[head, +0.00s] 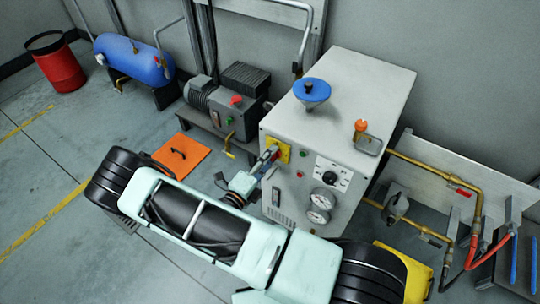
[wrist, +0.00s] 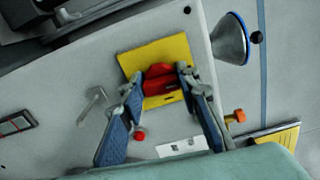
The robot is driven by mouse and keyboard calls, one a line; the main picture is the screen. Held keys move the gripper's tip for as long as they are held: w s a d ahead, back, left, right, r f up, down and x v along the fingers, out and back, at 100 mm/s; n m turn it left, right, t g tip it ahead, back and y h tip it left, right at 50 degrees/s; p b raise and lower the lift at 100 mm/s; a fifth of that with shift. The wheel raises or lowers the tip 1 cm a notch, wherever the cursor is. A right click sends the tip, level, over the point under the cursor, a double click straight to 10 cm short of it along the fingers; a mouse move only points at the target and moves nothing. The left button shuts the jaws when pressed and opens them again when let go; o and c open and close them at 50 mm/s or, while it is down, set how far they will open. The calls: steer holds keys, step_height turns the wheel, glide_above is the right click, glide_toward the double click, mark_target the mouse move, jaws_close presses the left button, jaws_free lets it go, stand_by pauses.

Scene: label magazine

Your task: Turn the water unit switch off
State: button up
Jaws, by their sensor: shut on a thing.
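The water unit (head: 345,110) is a light grey cabinet with gauges and small controls on its front panel. Its switch is a red knob (wrist: 160,75) on a yellow square plate (wrist: 172,52), high on that panel; the plate also shows in the head view (head: 285,152). My gripper (wrist: 158,80) reaches the panel from the front, its blue-padded fingers on either side of the red knob and shut on it. In the head view my gripper (head: 270,154) covers most of the knob. The knob's exact angle is hard to tell.
A blue funnel (head: 312,91) and an orange-topped fitting (head: 361,126) are on the cabinet top. A motor unit (head: 233,107) stands left of it, brass pipes (head: 440,171) run to the right. An orange plate (head: 183,155) lies on the floor; open floor is at left.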

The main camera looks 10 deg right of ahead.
steer(key=shift+n, duration=0.5)
steer(key=o, duration=1.2)
steer(key=v, duration=1.2)
